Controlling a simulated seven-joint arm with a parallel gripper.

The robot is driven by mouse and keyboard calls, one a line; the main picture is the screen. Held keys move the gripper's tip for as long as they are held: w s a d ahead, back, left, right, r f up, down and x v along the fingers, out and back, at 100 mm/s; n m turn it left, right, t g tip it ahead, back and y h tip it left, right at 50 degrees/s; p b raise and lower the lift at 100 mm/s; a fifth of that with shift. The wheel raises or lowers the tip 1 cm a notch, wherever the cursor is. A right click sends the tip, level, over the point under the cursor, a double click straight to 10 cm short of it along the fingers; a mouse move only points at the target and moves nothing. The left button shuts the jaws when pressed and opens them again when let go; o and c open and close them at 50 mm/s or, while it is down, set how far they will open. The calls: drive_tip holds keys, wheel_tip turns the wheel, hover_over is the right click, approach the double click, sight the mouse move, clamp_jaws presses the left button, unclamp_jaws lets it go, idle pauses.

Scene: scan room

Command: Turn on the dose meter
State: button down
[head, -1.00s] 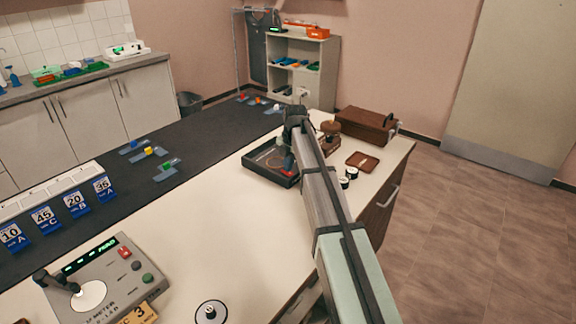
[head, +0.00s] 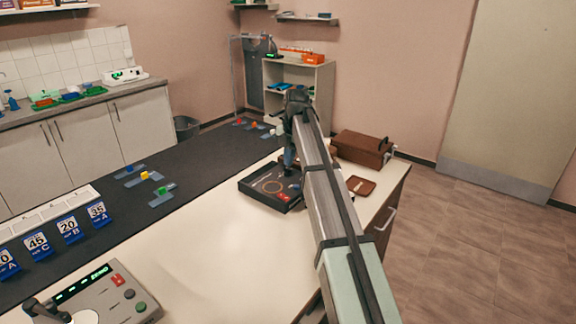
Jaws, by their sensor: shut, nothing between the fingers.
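A grey console (head: 85,298) with a lit green display, a black lever and red, black and green buttons stands at the lower left, cut off by the picture edge. I cannot tell from its visible markings whether it is the dose meter. My gripper (head: 290,170) is shut and empty, far from this console. It is over the back right part of a black tray-like box (head: 254,197) with a ring mark and a red patch (head: 283,196). I cannot tell whether the fingertips touch the box. My arm hides part of the table behind it.
Blue number stands (head: 69,230) stand at the left on the dark mat (head: 110,237). Small coloured blocks lie further back on it. A brown wooden box (head: 361,149) and a small brown tray (head: 361,185) are right of my arm. The white tabletop (head: 200,255) before the black box is clear.

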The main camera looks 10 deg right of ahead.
sight(281, 194)
drive_tip(key=shift+r, duration=0.1)
idle(0.3)
drive_tip(key=shift+w+a, duration=0.45)
drive_tip(key=f, duration=0.4)
drive_tip(key=w+a+f, duration=0.1)
drive_tip(key=f, duration=0.8)
drive_tip(key=shift+w+a+f, duration=0.15)
drive_tip(key=shift+f, duration=0.25)
